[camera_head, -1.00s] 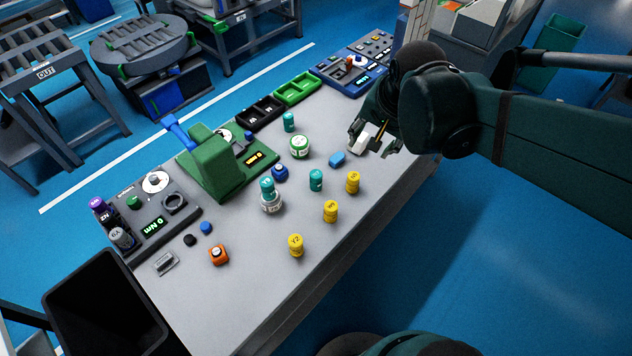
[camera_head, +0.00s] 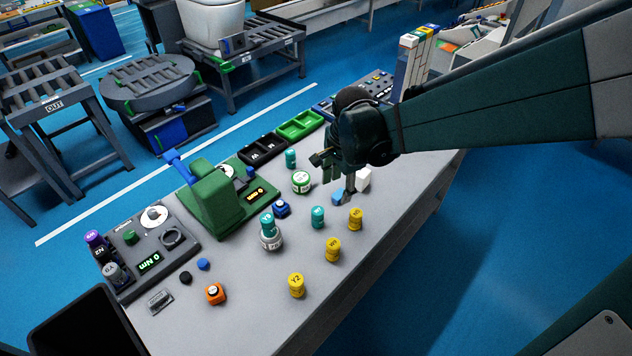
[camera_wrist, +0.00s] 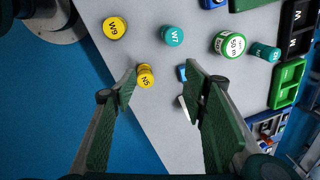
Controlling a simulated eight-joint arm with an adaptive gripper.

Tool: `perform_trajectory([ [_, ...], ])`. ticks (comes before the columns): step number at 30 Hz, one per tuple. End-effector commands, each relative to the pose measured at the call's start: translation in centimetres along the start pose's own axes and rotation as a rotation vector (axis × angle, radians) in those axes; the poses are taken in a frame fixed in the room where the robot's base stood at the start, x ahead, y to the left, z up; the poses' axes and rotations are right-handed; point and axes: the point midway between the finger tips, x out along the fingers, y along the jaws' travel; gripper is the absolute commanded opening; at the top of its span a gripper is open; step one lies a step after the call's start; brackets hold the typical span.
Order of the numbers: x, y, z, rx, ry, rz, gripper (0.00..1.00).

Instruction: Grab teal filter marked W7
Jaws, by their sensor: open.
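The teal filter marked W7 (camera_wrist: 172,36) stands upright on the grey table, its label readable in the wrist view. In the head view, by its neighbours, it is the teal cylinder (camera_head: 318,217) left of the yellow cylinders. My gripper (camera_head: 336,176) is open above the table, behind and right of W7. In the wrist view its fingers (camera_wrist: 162,76) are spread wide with nothing gripped, and W7 lies beyond the tips. A third (camera_head: 267,222) sits on a white-grey round piece (camera_head: 271,241).
Yellow cylinders marked N5 (camera_wrist: 146,76) and W9 (camera_wrist: 115,28) stand near W7. A green-white roll (camera_head: 301,182), blue piece (camera_head: 281,209), blue block (camera_head: 338,197) and white block (camera_head: 363,179) are also close.

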Motion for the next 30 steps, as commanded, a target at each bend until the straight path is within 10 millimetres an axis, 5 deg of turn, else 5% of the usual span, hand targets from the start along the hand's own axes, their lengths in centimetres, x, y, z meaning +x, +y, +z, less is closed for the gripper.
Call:
perform_trajectory([
  [18,10.4,-3.5,3.4,0.313,-0.012,0.133,0.43],
  [30,12.2,-3.9,4.0,0.369,-0.008,0.156,0.43],
])
